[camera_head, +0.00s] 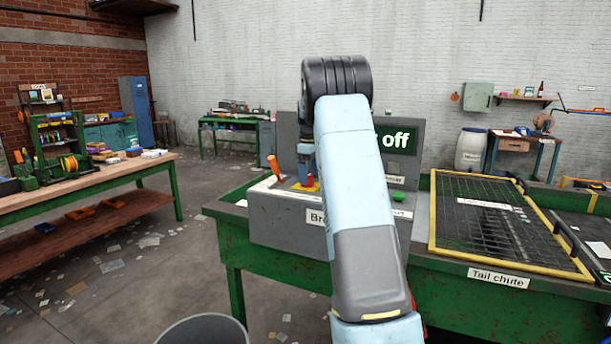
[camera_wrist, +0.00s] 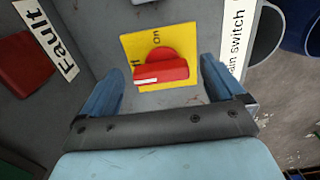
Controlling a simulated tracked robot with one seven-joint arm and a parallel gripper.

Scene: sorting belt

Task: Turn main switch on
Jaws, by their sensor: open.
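The main switch is a red rotary knob (camera_wrist: 160,68) on a yellow plate (camera_wrist: 185,45), in the upper middle of the wrist view. The plate's "on" mark is above the knob; the "off" mark at left is partly hidden. The white line on the knob's handle lies toward the left, on the "off" side. My gripper (camera_wrist: 162,72) is open, with one finger on each side of the knob and no clear contact. In the head view the yellow plate (camera_head: 306,187) shows below my gripper on the grey control box (camera_head: 270,222). A display (camera_head: 397,138) reads "off".
An orange lever (camera_head: 273,166) stands left of the switch, and a green button (camera_head: 398,197) lies to the right, beyond my arm. A red part (camera_wrist: 25,63) sits by the "Fault" label. The yellow-framed mesh cover (camera_head: 490,222) is farther right.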

